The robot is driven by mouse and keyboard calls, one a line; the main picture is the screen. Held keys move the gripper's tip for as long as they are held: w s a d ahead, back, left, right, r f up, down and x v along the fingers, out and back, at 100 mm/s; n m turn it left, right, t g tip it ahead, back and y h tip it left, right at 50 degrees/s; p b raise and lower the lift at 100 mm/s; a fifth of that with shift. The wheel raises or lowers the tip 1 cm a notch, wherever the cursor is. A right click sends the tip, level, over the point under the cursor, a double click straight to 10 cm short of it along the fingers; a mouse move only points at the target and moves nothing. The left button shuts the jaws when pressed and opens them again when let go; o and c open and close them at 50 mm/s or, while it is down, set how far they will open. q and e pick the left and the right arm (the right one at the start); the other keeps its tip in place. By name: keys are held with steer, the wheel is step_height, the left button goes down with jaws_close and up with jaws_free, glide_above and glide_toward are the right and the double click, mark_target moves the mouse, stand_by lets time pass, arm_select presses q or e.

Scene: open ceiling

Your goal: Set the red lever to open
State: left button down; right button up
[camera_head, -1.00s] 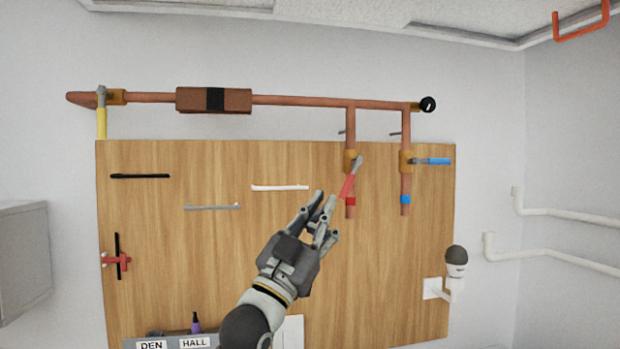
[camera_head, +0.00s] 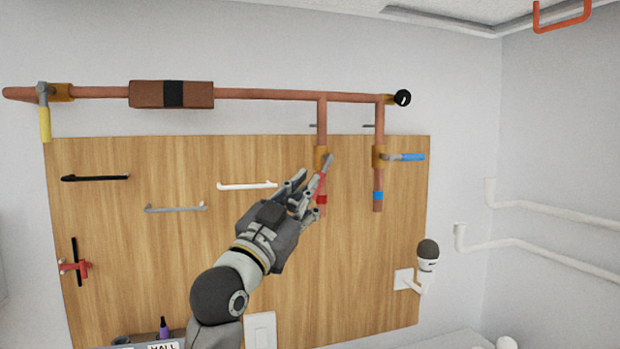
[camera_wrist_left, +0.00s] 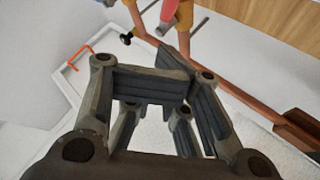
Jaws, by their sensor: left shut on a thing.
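The red lever (camera_head: 326,164) sits on the brass valve of the left vertical copper pipe (camera_head: 322,125), above a red band (camera_head: 321,200). It slants down and left from its grey pivot, at an angle to the pipe. In the left wrist view the red handle (camera_wrist_left: 168,11) shows at the top, beyond my dark fingers (camera_wrist_left: 172,88). My right gripper is in no view.
A blue lever (camera_head: 408,157) lies level on the right vertical pipe. A yellow lever (camera_head: 45,124) hangs at the far left. Black, grey and white bars and a red tap (camera_head: 73,267) are on the wooden board (camera_head: 150,290). A white fixture (camera_head: 426,262) is right.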

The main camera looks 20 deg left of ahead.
mark_target(323, 173)
arm_select(q)
steer(key=w, duration=0.1)
steer(key=w+p, duration=0.1)
steer(key=w, duration=0.2)
steer(key=shift+w+f, duration=0.25)
steer(key=shift+w, duration=0.05)
